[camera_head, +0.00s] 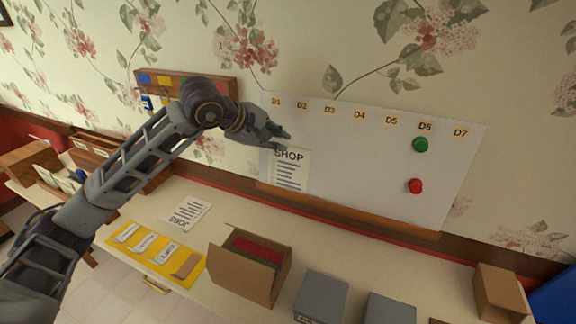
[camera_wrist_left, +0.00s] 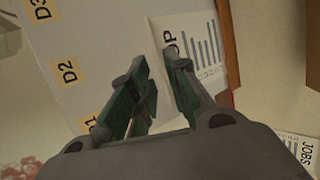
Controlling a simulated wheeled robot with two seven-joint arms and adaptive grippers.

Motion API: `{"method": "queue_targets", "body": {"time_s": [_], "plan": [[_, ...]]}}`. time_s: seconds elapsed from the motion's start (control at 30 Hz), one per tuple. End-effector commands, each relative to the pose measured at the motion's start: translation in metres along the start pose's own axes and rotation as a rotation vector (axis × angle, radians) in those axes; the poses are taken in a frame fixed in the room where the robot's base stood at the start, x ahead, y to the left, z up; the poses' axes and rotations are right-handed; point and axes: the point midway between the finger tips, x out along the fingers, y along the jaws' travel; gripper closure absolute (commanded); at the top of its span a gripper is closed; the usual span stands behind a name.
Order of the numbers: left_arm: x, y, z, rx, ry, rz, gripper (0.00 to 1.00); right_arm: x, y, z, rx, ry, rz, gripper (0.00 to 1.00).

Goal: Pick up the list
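A white paper list headed SHOP (camera_head: 289,172) is upright against the lower left of the white board (camera_head: 350,160). In the left wrist view the SHOP list (camera_wrist_left: 200,45) is partly hidden behind a finger. A second paper list (camera_head: 187,213) lies flat on the counter; its heading reads JOBS in the left wrist view (camera_wrist_left: 303,152). My left gripper (camera_head: 284,138) is at the top edge of the SHOP list, under the D1 label. Its fingers (camera_wrist_left: 157,70) are apart with nothing seen held between them. I cannot tell whether they touch the paper. My right gripper is out of view.
A green magnet (camera_head: 420,144) and a red magnet (camera_head: 415,186) are on the board's right side. A wooden ledge (camera_head: 350,213) runs below it. An open cardboard box (camera_head: 245,279), grey boxes (camera_head: 321,296) and a yellow mat with cards (camera_head: 130,250) are on the counter.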

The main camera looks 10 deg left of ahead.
Motion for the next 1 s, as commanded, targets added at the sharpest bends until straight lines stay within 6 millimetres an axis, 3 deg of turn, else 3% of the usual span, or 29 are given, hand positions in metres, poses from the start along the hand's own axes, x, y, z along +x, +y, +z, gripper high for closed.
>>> {"method": "queue_targets", "body": {"time_s": [0.3, 0.6, 0.83, 1.0], "plan": [[0.030, 0.002, -0.001, -0.001, -0.001, -0.001, 0.83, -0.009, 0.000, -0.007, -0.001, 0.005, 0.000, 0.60], [0.034, 0.001, -0.001, 0.001, 0.000, 0.000, 0.83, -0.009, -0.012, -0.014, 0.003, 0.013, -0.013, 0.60], [0.034, 0.001, -0.001, 0.001, 0.000, 0.000, 0.83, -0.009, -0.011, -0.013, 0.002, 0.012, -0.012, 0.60], [0.034, 0.001, -0.001, 0.001, 0.000, 0.000, 1.00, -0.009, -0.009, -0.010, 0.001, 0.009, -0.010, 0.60]]}}
